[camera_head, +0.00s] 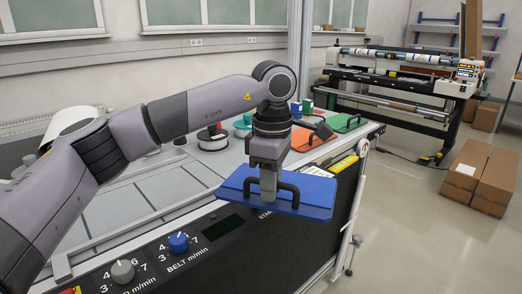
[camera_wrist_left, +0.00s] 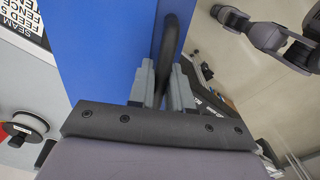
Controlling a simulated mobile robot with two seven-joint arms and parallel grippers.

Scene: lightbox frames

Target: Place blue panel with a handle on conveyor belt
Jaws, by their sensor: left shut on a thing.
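The blue panel (camera_head: 310,193) with its black handle (camera_head: 290,190) hangs in the air over the front edge of the machine table in the head view. My left gripper (camera_head: 268,190) points down and is shut on the handle. In the left wrist view the blue panel (camera_wrist_left: 100,45) lies beyond the fingers, and the black handle (camera_wrist_left: 169,45) runs between the two grey fingertips (camera_wrist_left: 160,85). The conveyor belt cannot be told apart for certain from the light grey table top. My right gripper is not clearly in view.
A red-orange panel (camera_head: 312,146) and a green panel (camera_head: 350,122) lie on the table behind. A control panel with a blue knob (camera_head: 178,242) and a grey knob (camera_head: 122,271) runs along the front. Cardboard boxes (camera_head: 480,177) stand on the floor at right.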

